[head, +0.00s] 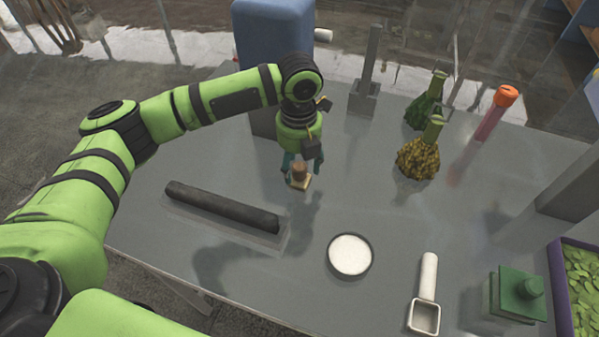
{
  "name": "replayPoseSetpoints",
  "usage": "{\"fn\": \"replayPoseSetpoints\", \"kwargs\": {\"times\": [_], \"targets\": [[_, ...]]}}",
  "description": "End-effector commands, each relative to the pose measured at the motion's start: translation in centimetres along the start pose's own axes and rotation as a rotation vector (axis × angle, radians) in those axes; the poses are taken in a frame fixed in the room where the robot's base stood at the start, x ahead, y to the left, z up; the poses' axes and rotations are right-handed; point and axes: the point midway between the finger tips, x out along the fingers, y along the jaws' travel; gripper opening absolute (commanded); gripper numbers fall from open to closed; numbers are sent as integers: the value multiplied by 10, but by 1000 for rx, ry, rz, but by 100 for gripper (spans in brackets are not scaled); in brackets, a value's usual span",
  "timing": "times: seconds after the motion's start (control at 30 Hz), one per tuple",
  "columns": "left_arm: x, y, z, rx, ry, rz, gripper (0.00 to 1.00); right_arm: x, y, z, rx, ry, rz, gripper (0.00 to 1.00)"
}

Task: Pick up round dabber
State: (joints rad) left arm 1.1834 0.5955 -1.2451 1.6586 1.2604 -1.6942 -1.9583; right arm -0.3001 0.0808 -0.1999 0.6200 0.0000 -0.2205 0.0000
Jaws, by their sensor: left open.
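A small dabber with a brown knob and a pale base (298,182) stands on the grey table, and I take it for the round dabber. My left gripper (300,163) points down right over it. Its fingers are open and appear to be on either side of the knob. I cannot tell whether they touch it. The gripper body hides part of the knob's top. My right gripper is not in view.
A dark bar (222,207) lies left of the dabber. A blue container (272,30) stands behind the gripper. A dish of white powder (349,257), a square scoop (425,315) and a green block with knob (519,297) are in front. Flasks (418,160) stand right.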

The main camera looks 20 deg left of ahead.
Motion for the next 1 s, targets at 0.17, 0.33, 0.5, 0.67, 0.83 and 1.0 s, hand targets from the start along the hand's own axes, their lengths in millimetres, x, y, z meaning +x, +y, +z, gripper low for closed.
{"fn": "replayPoseSetpoints", "kwargs": {"times": [0.17, 0.33, 0.5, 0.67, 0.83, 1.0], "targets": [[21, -1, -1, 0, 1, 1, 60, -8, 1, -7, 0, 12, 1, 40], [25, -1, 0, 1, -1, -1, 60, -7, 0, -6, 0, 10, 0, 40], [25, -1, 0, 1, -1, 0, 36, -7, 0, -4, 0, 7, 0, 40], [25, -1, 0, 1, -1, 0, 0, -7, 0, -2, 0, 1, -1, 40], [25, -1, 0, 1, -1, 0, 0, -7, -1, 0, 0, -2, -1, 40], [24, -1, 0, 1, -1, 0, 0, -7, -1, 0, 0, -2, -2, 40]]}}
